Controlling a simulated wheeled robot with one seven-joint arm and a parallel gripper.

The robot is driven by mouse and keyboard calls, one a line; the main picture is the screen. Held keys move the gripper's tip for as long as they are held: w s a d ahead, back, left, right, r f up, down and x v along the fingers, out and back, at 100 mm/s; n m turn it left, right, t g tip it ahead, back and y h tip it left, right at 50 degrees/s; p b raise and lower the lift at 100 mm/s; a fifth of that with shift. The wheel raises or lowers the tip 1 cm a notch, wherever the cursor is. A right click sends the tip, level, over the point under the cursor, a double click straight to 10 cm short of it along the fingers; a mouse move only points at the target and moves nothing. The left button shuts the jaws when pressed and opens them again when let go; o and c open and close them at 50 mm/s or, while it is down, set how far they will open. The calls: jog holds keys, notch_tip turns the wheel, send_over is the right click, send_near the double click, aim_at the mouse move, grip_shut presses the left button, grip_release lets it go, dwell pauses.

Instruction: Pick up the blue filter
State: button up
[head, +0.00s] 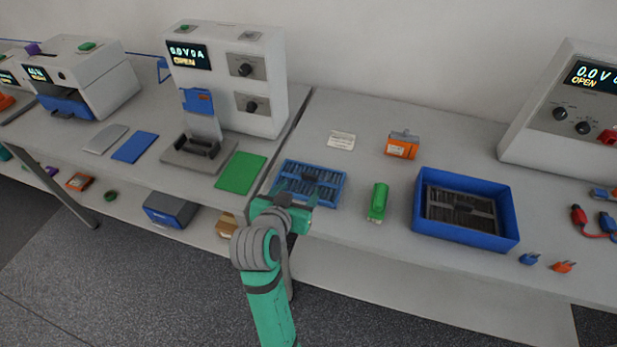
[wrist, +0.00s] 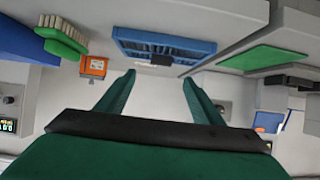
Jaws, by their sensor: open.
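The blue filter (head: 312,184), a blue frame around dark pleats, lies on the workbench near the middle. My gripper (head: 288,204) is at its near left side and hides part of its near edge. In the wrist view the filter (wrist: 165,44) shows at the top centre, beyond the fingertips. My gripper (wrist: 159,77) is open, with nothing between its two green fingers. I cannot tell from the frames whether a finger touches the frame.
A green brush (head: 377,202) and a blue tray (head: 465,238) with a dark insert lie to the right. An orange block (head: 402,145) and a white card (head: 341,140) are behind. A green pad (head: 241,172) and a cycler unit (head: 225,75) are to the left.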

send_near(309, 175)
jog(key=shift+w+d+f, duration=0.85)
jog(key=shift+w+d, duration=0.1)
jog(key=w, duration=0.1)
jog(key=w+f, duration=0.1)
jog(key=w, duration=0.1)
jog(key=shift+w+f, duration=0.35)
jog(key=shift+f, duration=0.05)
jog(key=shift+w+d+f, duration=0.15)
jog(key=shift+w+f, duration=0.1)
jog(key=shift+w, duration=0.3)
jog(key=shift+c, duration=0.2)
jog(key=c, duration=1.1)
jog(key=shift+r, duration=0.15)
